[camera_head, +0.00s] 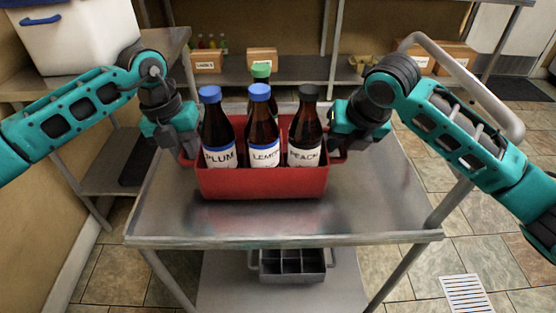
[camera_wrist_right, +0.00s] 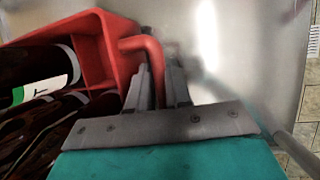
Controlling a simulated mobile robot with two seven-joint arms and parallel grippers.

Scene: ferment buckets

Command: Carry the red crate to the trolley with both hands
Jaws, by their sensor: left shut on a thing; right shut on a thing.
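The red crate (camera_head: 264,184) is over the steel top of the trolley (camera_head: 170,217), and I cannot tell whether it rests on it. It holds several dark bottles, with front labels reading PLUM (camera_head: 218,132), LEMON (camera_head: 262,130) and PEACH (camera_head: 305,132). My left gripper (camera_head: 187,157) is at the crate's left end, shut on its handle there; the fingertips are partly hidden. My right gripper (camera_head: 338,155) is at the right end. In the right wrist view, its fingers (camera_wrist_right: 160,88) are shut on the red handle (camera_wrist_right: 146,48) of the crate.
A grey divided tray (camera_head: 292,266) sits on the trolley's lower shelf. The trolley's push handle (camera_head: 470,70) rises at the right. A white cooler (camera_head: 80,35) stands on a bench at the left. Cardboard boxes (camera_head: 262,58) sit on a back shelf. The trolley top is clear around the crate.

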